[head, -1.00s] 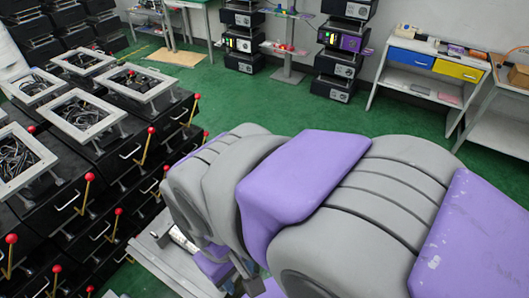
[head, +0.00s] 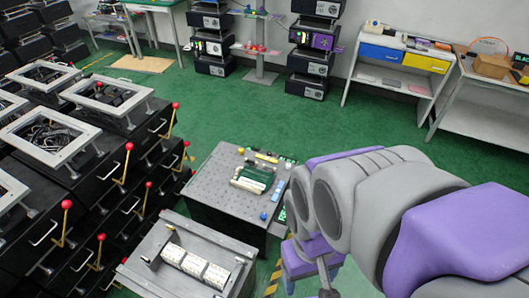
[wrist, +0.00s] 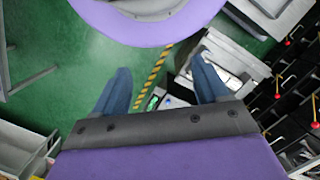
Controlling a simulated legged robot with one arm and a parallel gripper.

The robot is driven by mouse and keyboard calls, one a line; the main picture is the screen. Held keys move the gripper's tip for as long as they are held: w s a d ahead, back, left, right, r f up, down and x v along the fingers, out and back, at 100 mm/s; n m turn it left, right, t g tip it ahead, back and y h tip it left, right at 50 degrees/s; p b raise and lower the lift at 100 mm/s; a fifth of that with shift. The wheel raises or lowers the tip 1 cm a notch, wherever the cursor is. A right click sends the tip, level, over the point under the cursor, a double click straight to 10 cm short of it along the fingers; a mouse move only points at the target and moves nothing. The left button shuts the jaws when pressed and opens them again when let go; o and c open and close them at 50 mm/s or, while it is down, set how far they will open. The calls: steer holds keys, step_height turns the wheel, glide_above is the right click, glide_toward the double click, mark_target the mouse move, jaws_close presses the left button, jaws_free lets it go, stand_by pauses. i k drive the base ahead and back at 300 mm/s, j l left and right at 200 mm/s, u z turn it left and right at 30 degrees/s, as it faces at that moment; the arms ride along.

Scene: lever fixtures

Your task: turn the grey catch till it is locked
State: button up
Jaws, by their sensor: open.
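My gripper (wrist: 163,72) shows in the wrist view with its two blue fingers spread wide and nothing between them. Striped floor and green floor lie below the gap. A grey metal fixture (head: 232,264) with a row of white blocks stands at the bottom of the head view, left of my arm. The fixture (wrist: 228,60) also shows in the wrist view, beyond the right finger and partly covered by it. I cannot make out the grey catch for certain in either view, nor whether it is locked.
A dark perforated table (head: 215,185) with a green circuit board (head: 254,178) stands behind the fixture. Black cabinets with red-knobbed levers (head: 129,147) fill the left. Green floor (head: 310,128) is open farther back. A white shelf unit (head: 395,75) stands along the wall.

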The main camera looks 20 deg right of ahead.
mark_target(269, 168)
steer(key=z, duration=0.3)
steer(key=i+l, duration=0.35)
steer(key=i+l+u, duration=0.15)
steer(key=i+l, duration=0.55)
steer(key=l, duration=0.25)
steer(key=i+l+u, duration=0.15)
steer(key=i+l, duration=0.55)
steer(key=l, duration=0.25)
steer(key=u, duration=0.05)
